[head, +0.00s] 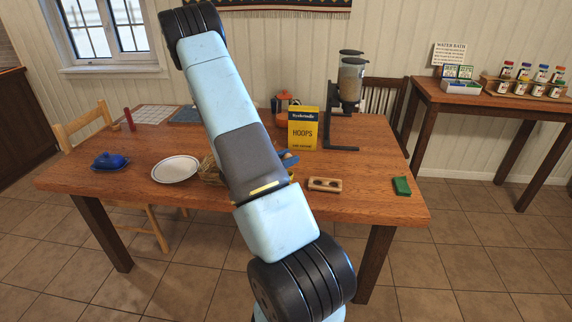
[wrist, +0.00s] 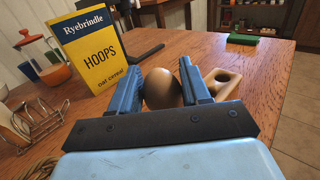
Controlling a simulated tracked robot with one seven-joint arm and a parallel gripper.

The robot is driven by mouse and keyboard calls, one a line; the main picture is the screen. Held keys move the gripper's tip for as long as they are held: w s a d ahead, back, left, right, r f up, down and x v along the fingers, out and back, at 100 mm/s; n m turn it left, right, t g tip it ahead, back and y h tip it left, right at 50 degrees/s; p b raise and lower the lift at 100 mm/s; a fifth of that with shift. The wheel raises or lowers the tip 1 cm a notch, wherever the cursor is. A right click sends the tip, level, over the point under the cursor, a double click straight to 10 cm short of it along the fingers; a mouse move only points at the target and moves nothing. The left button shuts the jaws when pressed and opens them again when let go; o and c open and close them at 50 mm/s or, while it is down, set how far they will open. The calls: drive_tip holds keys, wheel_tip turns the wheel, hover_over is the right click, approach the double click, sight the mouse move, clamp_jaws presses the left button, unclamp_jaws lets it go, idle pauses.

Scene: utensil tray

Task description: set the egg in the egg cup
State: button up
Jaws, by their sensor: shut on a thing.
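The brown egg (wrist: 162,90) is between the two blue fingers of my gripper (wrist: 160,74) in the wrist view. The fingers are shut on its sides. A light wooden block with round hollows, which looks like the egg cup (wrist: 226,78), lies on the table just beyond and right of the right finger, which covers part of it. In the head view the egg cup (head: 325,184) lies near the table's front edge, right of my arm. My gripper (head: 288,158) is mostly hidden behind my arm there. I cannot tell how high the egg is above the table.
A yellow cereal box (head: 303,128) stands behind my gripper, with a cereal dispenser (head: 350,85) behind it. A green object (head: 401,186) lies at the right end. A wire rack (wrist: 35,125) stands at left. A plate (head: 175,169) and blue dish (head: 108,161) are further left.

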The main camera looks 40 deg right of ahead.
drive_tip(key=shift+f, duration=1.4)
drive_tip(key=shift+a+f, duration=0.1)
drive_tip(key=shift+f, duration=0.3)
drive_tip(key=o, duration=0.8)
